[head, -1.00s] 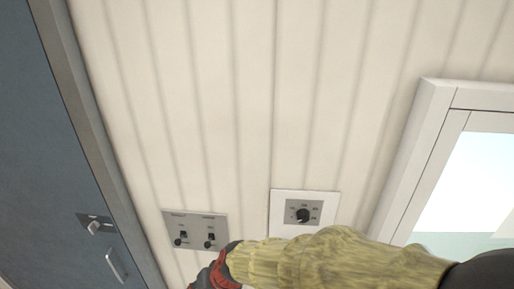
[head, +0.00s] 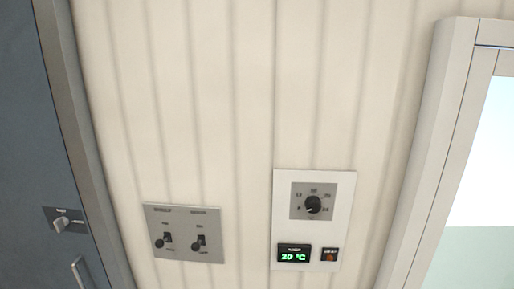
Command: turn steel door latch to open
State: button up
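The steel door latch (head: 68,225) is a small turn knob on a dark plate at the lower left of the head view. It sits on the blue-grey door (head: 30,120), near the door's right edge. A steel pull handle (head: 82,272) is on the door just below the latch, cut off by the bottom of the picture. The door looks shut against its grey frame (head: 80,130). My gripper is not in view.
A grey switch panel (head: 183,232) with two toggles is on the ribbed cream wall (head: 230,90) right of the door. A white panel (head: 343,225) with a dial and a green 20 °C display is further right. A framed window (head: 450,130) is at the right edge.

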aim_at(60, 223)
jog(key=u, duration=2)
